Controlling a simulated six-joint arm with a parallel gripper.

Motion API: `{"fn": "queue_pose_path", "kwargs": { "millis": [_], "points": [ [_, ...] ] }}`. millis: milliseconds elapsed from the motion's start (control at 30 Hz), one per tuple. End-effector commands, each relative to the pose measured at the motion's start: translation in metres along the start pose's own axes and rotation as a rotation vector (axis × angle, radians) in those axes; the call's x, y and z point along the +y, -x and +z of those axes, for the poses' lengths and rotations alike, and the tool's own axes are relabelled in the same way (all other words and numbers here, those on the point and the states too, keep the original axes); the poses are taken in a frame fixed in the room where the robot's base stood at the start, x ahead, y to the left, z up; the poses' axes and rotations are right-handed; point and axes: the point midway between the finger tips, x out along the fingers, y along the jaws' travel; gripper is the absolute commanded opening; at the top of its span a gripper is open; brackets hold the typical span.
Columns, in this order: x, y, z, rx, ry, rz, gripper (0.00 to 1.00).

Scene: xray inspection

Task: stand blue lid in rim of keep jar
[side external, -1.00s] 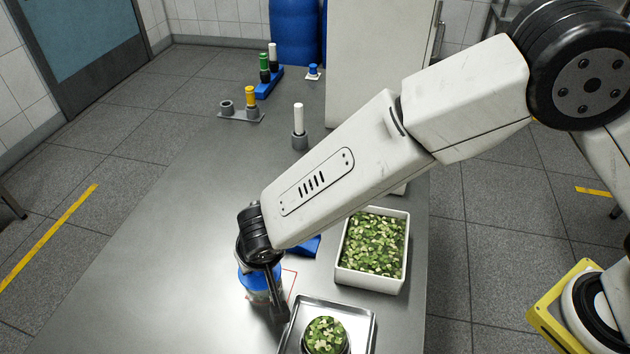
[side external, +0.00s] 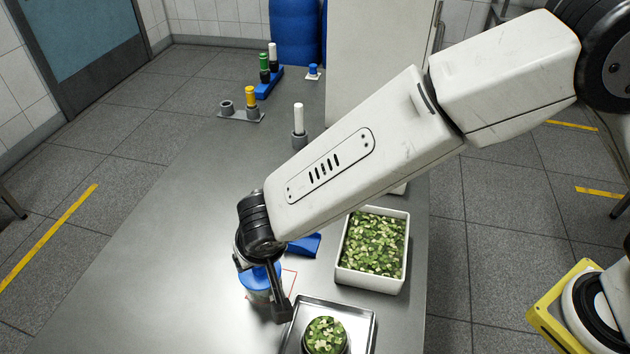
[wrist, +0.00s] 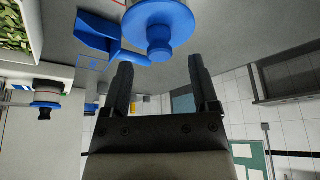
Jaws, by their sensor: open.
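The blue lid (side external: 262,277) sits on top of a jar (side external: 260,296) inside a red outline, in the side external view. The jar is mostly hidden by the lid and my gripper. In the wrist view the lid (wrist: 160,17) is a round disc with a knob (wrist: 159,45) facing my gripper. My gripper (side external: 262,290) is open, with a finger on either side of the lid in the side view. In the wrist view its fingers (wrist: 160,65) are apart and nothing is between them. Whether the lid is fully seated in the rim cannot be told.
A steel tray (side external: 364,322) holding a jar of green pieces (side external: 325,336) is in front. A white bin of green pieces (side external: 344,272) stands right. A blue scoop (side external: 306,245) lies behind the jar. Capped tubes (side external: 298,119) stand farther back; the table's left side is clear.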

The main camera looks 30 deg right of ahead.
Motion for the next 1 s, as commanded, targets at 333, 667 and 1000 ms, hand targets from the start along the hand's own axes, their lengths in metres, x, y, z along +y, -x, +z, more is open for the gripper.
{"fn": "queue_pose_path", "kwargs": {
  "millis": [333,667,1000],
  "points": [
    [0.000,0.037,0.000,0.000,0.000,-0.001,0.77],
    [0.001,0.044,0.000,-0.001,0.000,0.001,0.77],
    [0.057,0.042,-0.016,-0.045,0.006,0.018,0.77]
  ]
}}
